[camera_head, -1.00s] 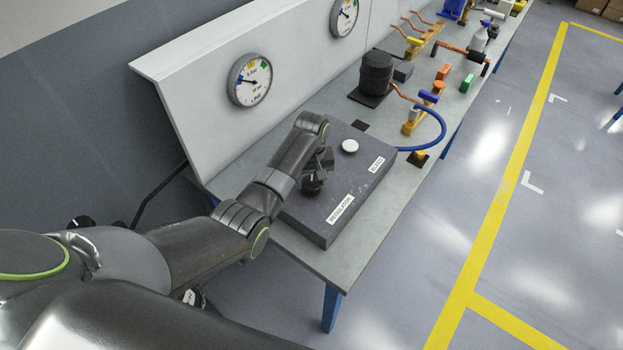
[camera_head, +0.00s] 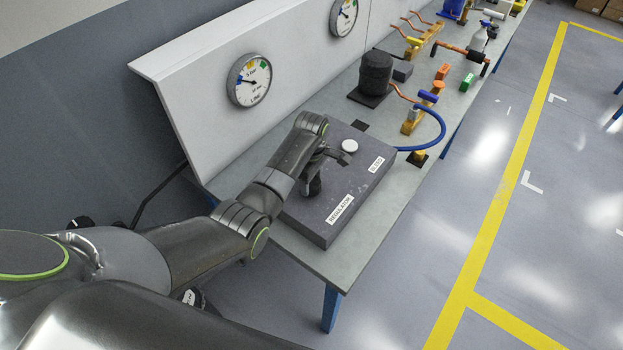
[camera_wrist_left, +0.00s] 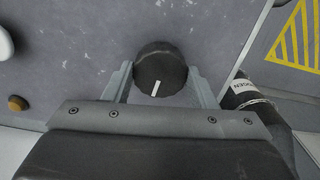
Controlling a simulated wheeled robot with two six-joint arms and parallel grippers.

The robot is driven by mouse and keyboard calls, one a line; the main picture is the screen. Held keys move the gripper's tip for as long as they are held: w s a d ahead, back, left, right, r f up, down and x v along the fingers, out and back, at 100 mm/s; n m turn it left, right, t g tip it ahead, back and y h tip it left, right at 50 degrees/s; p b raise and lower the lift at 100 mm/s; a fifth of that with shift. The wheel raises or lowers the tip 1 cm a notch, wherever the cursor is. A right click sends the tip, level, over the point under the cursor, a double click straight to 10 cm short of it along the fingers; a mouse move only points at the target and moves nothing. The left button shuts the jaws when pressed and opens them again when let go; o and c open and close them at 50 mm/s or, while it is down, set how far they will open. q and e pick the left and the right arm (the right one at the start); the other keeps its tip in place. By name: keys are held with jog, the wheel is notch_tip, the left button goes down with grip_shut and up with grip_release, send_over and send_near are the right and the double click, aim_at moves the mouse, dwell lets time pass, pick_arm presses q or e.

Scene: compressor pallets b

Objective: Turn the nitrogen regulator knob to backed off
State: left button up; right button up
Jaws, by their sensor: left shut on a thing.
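The black regulator knob (camera_wrist_left: 160,68) sits between the two fingers of my left gripper (camera_wrist_left: 161,82) in the left wrist view. The gripper is shut on it, and the knob's white mark points down toward the palm. In the head view the left gripper (camera_head: 314,178) covers most of the knob on the dark box (camera_head: 352,185). The REGULATOR label (camera_head: 340,209) is in front of the knob. The gauge (camera_head: 249,80) on the sloped panel has its needle pointing left, near the blue mark. My right gripper is not in view.
A white button (camera_head: 349,146) and a BLEED label (camera_head: 377,165) are on the same box. A blue hose (camera_head: 440,128), a black compressor (camera_head: 376,72) and several fittings stand farther along the bench. A dark cylinder (camera_wrist_left: 245,95) labelled as nitrogen stands beside the box.

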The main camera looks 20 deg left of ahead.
pick_arm(q)
jog(key=shift+w+n, duration=0.1)
jog(key=shift+n, duration=0.5)
jog(key=o, duration=1)
jog(key=shift+c, duration=0.2)
